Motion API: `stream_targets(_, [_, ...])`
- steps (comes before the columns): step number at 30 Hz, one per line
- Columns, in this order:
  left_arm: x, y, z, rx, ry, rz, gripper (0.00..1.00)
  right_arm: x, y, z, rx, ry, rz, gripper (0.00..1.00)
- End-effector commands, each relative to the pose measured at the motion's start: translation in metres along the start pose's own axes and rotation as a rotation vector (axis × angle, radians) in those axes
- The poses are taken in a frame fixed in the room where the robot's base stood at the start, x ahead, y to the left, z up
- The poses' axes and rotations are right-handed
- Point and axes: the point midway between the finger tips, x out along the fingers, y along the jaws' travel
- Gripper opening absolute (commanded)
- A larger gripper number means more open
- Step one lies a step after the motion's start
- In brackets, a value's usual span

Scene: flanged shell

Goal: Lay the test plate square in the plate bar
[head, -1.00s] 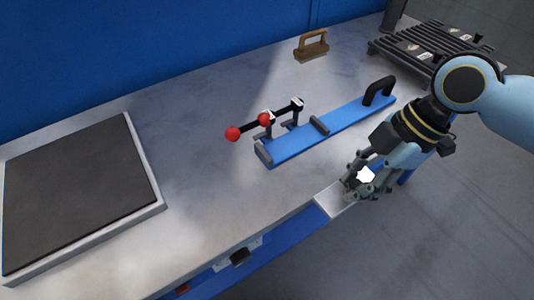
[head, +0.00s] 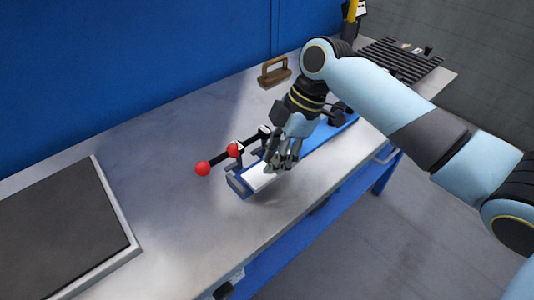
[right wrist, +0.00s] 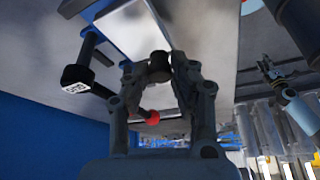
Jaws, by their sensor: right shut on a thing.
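The pale test plate (head: 257,178) lies over or just above the left part of the blue plate bar (head: 320,135), roughly along its length. I cannot tell whether it touches the bar. My right gripper (head: 272,166) is shut on the plate from above, near its right end. In the right wrist view the plate (right wrist: 138,27) extends up from the fingers (right wrist: 160,68), with a blue strip beside it. The gripper and arm hide the middle of the bar. A small dark gripper (right wrist: 270,72) on a light blue link, probably my left one, shows in the right wrist view; its jaws are unclear.
A black clamp lever with red balls (head: 203,168) stands along the bar's far left side. A brown handled block (head: 274,73) lies behind. A dark mat in a pale frame (head: 62,232) is at left. Ribbed racks (head: 400,58) are at the far right. The bench front is clear.

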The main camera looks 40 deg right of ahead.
Motion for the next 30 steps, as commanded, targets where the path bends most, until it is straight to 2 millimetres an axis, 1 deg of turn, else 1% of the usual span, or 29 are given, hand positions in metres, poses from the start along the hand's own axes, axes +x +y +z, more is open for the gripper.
stream_targets(1, [-0.001, 0.001, 0.001, 0.0, -0.001, 0.001, 0.4, 0.0, 0.01, -0.006, 0.0, 0.005, 0.005, 0.0])
stream_targets(4, [-0.001, 0.002, 0.001, -0.001, -0.002, 0.003, 0.4, 0.002, 0.024, -0.011, -0.001, 0.004, 0.004, 0.0])
stream_targets(6, [-0.002, 0.003, 0.001, -0.002, -0.002, 0.004, 0.4, 0.01, 0.022, -0.007, 0.001, 0.002, -0.002, 0.0])
stream_targets(9, [-0.003, 0.003, 0.0, -0.002, -0.001, 0.004, 0.4, 0.016, 0.023, -0.004, -0.001, 0.001, 0.001, 0.0])
stream_targets(20, [-0.001, 0.003, 0.001, -0.002, -0.001, 0.004, 0.4, 0.019, 0.022, -0.003, -0.001, 0.001, 0.002, 0.0])
stream_targets(21, [-0.002, 0.003, 0.0, -0.002, -0.001, 0.004, 0.4, 0.019, 0.022, -0.002, 0.0, -0.001, 0.0, 0.28])
stream_targets(25, [-0.002, 0.003, 0.0, -0.002, 0.0, 0.004, 0.4, 0.019, 0.022, -0.002, 0.0, 0.0, 0.0, 0.46])
stream_targets(30, [-0.002, 0.003, 0.0, -0.002, 0.0, 0.004, 0.4, 0.019, 0.022, -0.002, 0.0, 0.0, 0.0, 0.47])
